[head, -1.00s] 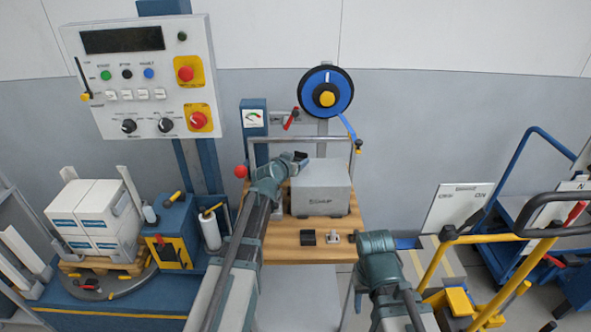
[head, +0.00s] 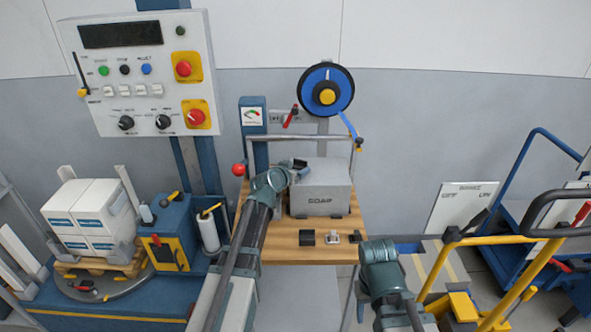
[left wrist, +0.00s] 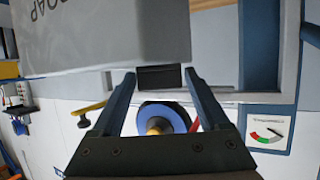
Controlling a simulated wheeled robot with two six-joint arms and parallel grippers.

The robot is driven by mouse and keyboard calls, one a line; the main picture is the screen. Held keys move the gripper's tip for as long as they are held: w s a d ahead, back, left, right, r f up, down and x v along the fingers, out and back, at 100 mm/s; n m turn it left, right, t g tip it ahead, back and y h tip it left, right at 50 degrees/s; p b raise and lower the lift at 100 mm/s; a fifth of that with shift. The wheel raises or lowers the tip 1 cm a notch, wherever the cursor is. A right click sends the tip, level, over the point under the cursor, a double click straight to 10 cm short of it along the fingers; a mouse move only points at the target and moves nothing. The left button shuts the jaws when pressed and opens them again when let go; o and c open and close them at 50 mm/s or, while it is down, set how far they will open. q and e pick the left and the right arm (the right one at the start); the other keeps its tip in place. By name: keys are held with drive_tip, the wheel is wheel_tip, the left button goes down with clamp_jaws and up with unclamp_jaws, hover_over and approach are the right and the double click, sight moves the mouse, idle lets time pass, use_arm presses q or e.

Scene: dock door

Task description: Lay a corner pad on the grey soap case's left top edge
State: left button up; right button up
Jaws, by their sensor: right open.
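The grey soap case (head: 320,200), marked SOAP, stands on the wooden table. My left gripper (head: 292,170) is at its left top edge. Another dark pad (head: 307,237) lies on the table in front of the case.
The wooden table (head: 285,252) also bears a small metal buckle-like piece (head: 333,237) and another dark piece (head: 354,237). A metal frame rail (head: 270,139) and a blue strap reel (head: 326,91) stand behind the case. A yellow-railed cart (head: 490,240) is at right.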

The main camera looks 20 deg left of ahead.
use_arm(q)
drive_tip(key=shift+o, duration=0.8)
drive_tip(key=shift+r, duration=0.3)
drive_tip(key=p+v, duration=0.5)
drive_tip(key=v, duration=0.7)
drive_tip(key=shift+f, duration=0.1)
drive_tip(key=s+d+f+m+g+h, duration=0.1)
drive_tip(key=s+d+f+g, duration=0.25)
drive_tip(key=d, duration=0.35)
drive_tip(key=s+d+f+m+g+h, duration=0.1)
drive_tip(key=s+d+f+m+g, duration=0.15)
drive_tip(key=s+d+f, duration=0.35)
drive_tip(key=s+d+f+g+y, duration=0.2)
drive_tip(key=s+g, duration=0.2)
drive_tip(key=s, duration=0.3)
drive_tip(key=s+d+f+g+y, duration=0.2)
drive_tip(key=s+d+g, duration=0.1)
drive_tip(key=s, duration=0.5)
drive_tip(key=shift+s+n+g+y, duration=0.25)
drive_tip(key=shift+n+g+y, duration=0.15)
drive_tip(key=shift+n, duration=0.05)
